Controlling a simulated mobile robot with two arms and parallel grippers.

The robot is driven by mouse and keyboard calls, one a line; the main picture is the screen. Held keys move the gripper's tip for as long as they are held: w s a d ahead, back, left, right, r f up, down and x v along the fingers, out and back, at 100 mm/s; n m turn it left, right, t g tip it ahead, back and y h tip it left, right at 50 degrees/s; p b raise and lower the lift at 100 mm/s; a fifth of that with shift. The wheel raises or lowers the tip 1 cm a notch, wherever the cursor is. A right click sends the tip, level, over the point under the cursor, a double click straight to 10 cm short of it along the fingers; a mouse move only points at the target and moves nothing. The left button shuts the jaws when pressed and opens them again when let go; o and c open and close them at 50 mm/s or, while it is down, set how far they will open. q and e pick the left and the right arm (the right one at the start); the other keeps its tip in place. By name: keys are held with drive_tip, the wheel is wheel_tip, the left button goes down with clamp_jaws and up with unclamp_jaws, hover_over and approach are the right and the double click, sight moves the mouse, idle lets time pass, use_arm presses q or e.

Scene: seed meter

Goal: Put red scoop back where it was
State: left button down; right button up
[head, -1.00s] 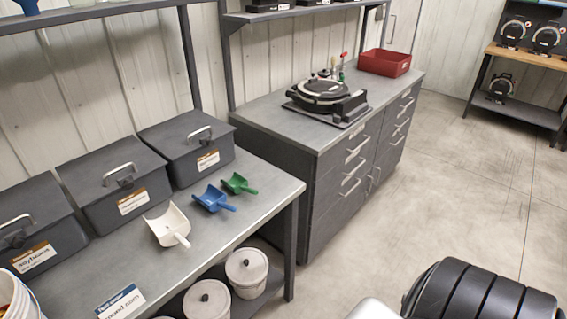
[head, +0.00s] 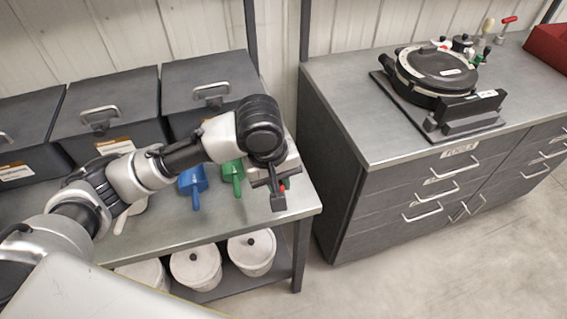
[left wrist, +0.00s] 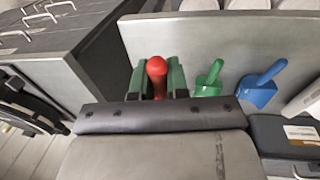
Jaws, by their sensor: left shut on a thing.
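My left gripper (head: 275,190) is over the right end of the grey bench (head: 225,225), right of the green scoop. It is shut on the red scoop, whose red handle (left wrist: 157,68) stands between the two fingers in the left wrist view. In the head view only a small bit of the red scoop (head: 284,185) shows; its bowl is hidden. I cannot tell if it touches the bench. The green scoop (head: 233,176) and blue scoop (head: 194,184) lie on the bench. The white scoop is mostly behind my arm. My right gripper is out of view.
Several dark lidded bins (head: 105,110) stand along the back of the bench. White lidded buckets (head: 252,250) sit on the shelf below. A drawer cabinet (head: 440,180) to the right carries a round black device (head: 436,72) and a red bin (head: 550,46).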

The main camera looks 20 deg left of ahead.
use_arm(q)
drive_tip(key=w+d+f+n+b, duration=0.1)
drive_tip(key=w+d+n+b, duration=0.15)
drive_tip(key=d+n, duration=0.3)
drive_tip(key=shift+t, duration=0.4)
drive_tip(key=w+a+f, duration=0.2)
drive_tip(key=w, duration=0.1)
drive_tip(key=w+a+f, duration=0.2)
drive_tip(key=w, duration=0.1)
drive_tip(key=w+a+f+p, duration=0.1)
drive_tip(key=w+a+f, duration=0.1)
drive_tip(key=w, duration=0.1)
drive_tip(key=shift+w+a+f, duration=0.15)
drive_tip(key=shift+f, duration=0.15)
drive_tip(key=shift+s+a+x, duration=0.1)
drive_tip(key=shift+s+x, duration=0.1)
drive_tip(key=shift+x, duration=0.85)
drive_tip(key=shift+s+a+x, duration=0.15)
drive_tip(key=shift+x, duration=0.85)
drive_tip(key=shift+f, duration=0.1)
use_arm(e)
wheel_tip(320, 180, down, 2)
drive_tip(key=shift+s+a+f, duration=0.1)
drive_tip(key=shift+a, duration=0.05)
